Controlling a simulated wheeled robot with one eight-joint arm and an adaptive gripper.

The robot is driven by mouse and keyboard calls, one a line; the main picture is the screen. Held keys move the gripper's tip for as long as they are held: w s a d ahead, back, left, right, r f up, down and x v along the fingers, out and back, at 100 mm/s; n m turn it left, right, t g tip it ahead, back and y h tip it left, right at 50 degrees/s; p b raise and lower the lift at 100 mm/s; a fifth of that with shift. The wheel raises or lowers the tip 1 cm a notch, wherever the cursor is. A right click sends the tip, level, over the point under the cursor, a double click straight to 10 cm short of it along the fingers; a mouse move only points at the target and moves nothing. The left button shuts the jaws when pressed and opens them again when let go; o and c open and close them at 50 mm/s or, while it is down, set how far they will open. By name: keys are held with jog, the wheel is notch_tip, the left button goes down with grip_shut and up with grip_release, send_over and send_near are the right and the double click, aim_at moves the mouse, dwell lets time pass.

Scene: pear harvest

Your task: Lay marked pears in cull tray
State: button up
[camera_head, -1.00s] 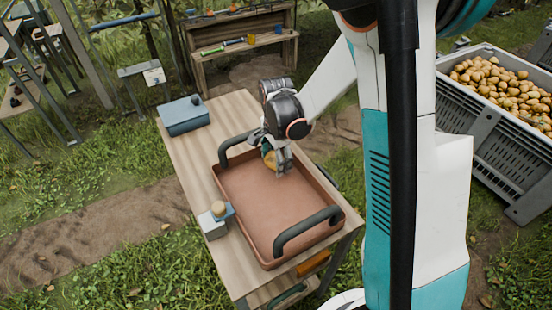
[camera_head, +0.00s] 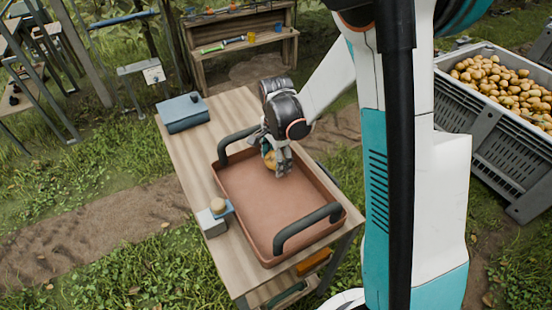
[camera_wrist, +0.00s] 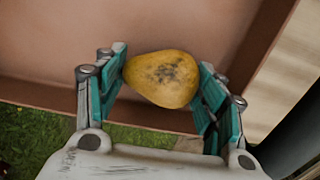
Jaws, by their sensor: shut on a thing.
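A yellow pear (camera_wrist: 162,78) with a dark blotchy mark on its skin sits between the two teal-padded fingers of my gripper (camera_wrist: 163,88) in the wrist view. My gripper (camera_head: 276,160) is shut on it. In the head view the pear (camera_head: 269,158) is partly hidden by the fingers. The reddish-brown cull tray (camera_head: 284,212) has two dark handles and stands on the wooden table. My gripper and the pear are over the tray's far end, inside its rim. I cannot tell whether the pear touches the tray floor. No other pear shows in the tray.
A blue-grey box (camera_head: 183,113) lies at the table's far left. A grey crate (camera_head: 488,135) full of pears stands at right. A wooden shelf (camera_head: 240,45) is behind.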

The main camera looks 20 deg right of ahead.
jog(key=shift+f+b, duration=0.35)
jog(key=shift+f, duration=0.1)
dwell(0.3)
jog(key=o, duration=1.2)
jog(key=shift+r, duration=0.1)
jog(key=shift+r, duration=3.95)
jog(key=shift+s+r, duration=0.1)
jog(key=shift+r, duration=0.15)
jog(key=s+r+n+t, duration=0.2)
jog(key=s+r+n, duration=0.2)
jog(key=s+n, duration=0.1)
jog(key=s+r+n+t, duration=0.2)
jog(key=s+r+n, duration=0.2)
jog(key=s, duration=0.3)
jog(key=s+r+n+t, duration=0.3)
jog(key=s+r+n, duration=0.2)
jog(key=s+n, duration=0.1)
jog(key=shift+s+n, duration=0.4)
jog(key=shift+s, duration=0.2)
